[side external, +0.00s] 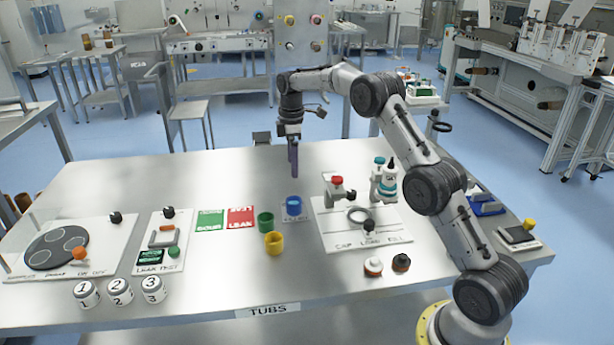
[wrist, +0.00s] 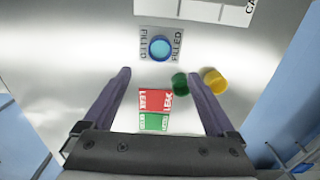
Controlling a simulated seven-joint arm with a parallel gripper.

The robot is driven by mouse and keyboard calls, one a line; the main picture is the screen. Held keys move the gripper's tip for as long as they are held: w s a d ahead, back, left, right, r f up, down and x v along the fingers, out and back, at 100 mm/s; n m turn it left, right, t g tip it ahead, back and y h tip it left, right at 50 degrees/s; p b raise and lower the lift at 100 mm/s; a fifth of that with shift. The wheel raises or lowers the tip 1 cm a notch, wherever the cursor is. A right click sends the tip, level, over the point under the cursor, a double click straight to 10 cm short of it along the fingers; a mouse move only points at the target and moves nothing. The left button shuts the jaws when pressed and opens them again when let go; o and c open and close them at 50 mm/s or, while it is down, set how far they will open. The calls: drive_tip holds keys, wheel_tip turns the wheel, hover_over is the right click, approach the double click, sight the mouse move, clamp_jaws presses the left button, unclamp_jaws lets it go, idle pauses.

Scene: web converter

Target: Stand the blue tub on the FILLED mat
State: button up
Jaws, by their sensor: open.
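The blue tub (side external: 293,205) stands upright on the grey FILLED mat (side external: 305,215). In the wrist view the tub (wrist: 160,48) is near the middle of the mat (wrist: 146,55), with the mat's lettering showing on both sides. My gripper (side external: 293,160) points down above the table, above and behind the tub in the side view. In the wrist view its two fingers (wrist: 160,92) are wide apart with nothing between them at their tips, and the tub lies beyond them, apart from them.
A green tub (side external: 265,222) and a yellow tub (side external: 274,243) stand left of the blue tub. Green and red mats (side external: 241,218) lie further left. The white cap and fill board (side external: 350,238) with its fixtures is to the right. The back of the table is clear.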

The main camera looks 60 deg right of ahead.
drive_tip(key=s+a+r+m+t, duration=0.3)
drive_tip(key=s+a+r+m, duration=0.1)
drive_tip(key=s+a+r, duration=0.95)
drive_tip(key=s+a+f+m+t, duration=0.1)
drive_tip(key=s+a+m, duration=0.1)
drive_tip(key=s, duration=1)
drive_tip(key=s+a+f+m+t, duration=0.1)
drive_tip(key=s+a+m, duration=0.2)
drive_tip(key=s, duration=0.9)
drive_tip(key=shift+s+a+f+t, duration=0.3)
drive_tip(key=shift+a+f, duration=0.05)
drive_tip(key=shift+a, duration=0.3)
